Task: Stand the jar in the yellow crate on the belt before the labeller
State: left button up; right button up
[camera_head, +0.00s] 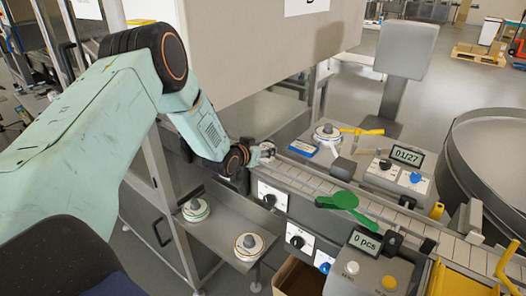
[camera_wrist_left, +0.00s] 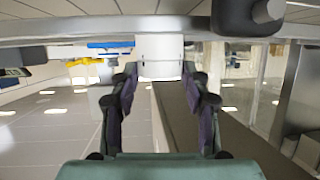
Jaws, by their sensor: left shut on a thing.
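My left gripper (camera_head: 258,155) reaches the far left end of the belt (camera_head: 375,207). In the left wrist view its two fingers (camera_wrist_left: 163,90) are shut on a white, round-sided jar (camera_wrist_left: 160,58). In the head view the jar (camera_head: 268,150) is small and partly hidden by the gripper. I cannot tell whether it touches the belt. The yellow crate (camera_head: 460,284) is at the lower right corner, cut by the frame edge; its inside is mostly out of view. I cannot tell for sure which machine is the labeller. My right gripper is not in view.
A green paddle-shaped part (camera_head: 344,202) lies over the belt's middle. Control boxes, one reading 01/27 (camera_head: 407,156) and one 0 pcs (camera_head: 365,242), flank the belt. A large round metal table (camera_head: 492,150) stands right. A steel shelf (camera_head: 222,232) with two round pieces is below the arm.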

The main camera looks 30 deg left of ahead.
pick_arm(q)
jog(key=shift+w+f, duration=0.15)
jog(key=shift+f, duration=0.25)
jog(key=shift+f, duration=0.15)
jog(key=shift+f+b, duration=0.25)
jog(key=shift+b, duration=0.15)
jog(key=o, duration=1.2)
jog(key=shift+r, duration=0.15)
